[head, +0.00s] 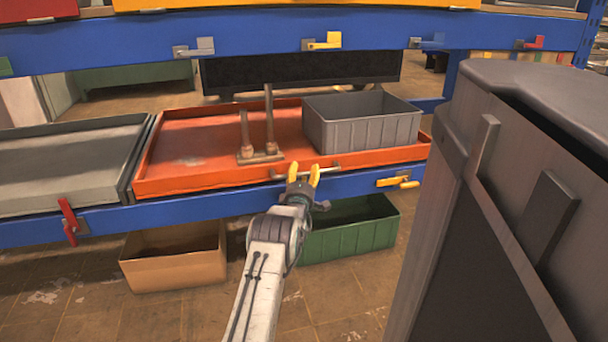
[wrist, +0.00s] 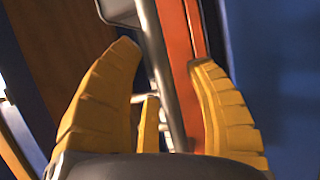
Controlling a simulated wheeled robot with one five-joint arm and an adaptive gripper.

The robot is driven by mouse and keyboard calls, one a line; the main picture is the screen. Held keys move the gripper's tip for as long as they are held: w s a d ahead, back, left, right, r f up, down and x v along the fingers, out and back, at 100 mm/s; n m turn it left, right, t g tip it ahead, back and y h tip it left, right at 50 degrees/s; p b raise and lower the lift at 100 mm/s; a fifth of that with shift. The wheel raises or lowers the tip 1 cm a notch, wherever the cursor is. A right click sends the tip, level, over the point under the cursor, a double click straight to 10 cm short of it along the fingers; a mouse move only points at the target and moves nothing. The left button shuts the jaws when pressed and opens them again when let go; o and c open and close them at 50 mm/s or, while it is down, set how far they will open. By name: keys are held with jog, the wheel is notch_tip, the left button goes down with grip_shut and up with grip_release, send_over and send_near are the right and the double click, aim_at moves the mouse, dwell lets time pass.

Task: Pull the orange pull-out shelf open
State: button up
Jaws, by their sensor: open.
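The orange pull-out shelf (head: 212,150) lies in the blue rack in the head view, a shallow tray with a metal bar handle (head: 325,168) on its front edge. Its orange front also shows in the wrist view (wrist: 183,62). My gripper (head: 304,172) is at the handle in the head view. In the wrist view my gripper (wrist: 165,80) is open, its yellow fingers on either side of the grey handle bar (wrist: 160,75). Whether a finger touches the bar cannot be told.
On the shelf stand a grey bin (head: 365,125) and a brown metal bracket with two posts (head: 262,150). A grey tray (head: 65,165) adjoins at left. A brown bin (head: 175,262) and green bin (head: 350,232) sit below. A large grey cabinet (head: 500,200) stands close at right.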

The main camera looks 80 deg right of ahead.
jog(key=shift+o, duration=0.3)
grip_shut()
dwell(0.3)
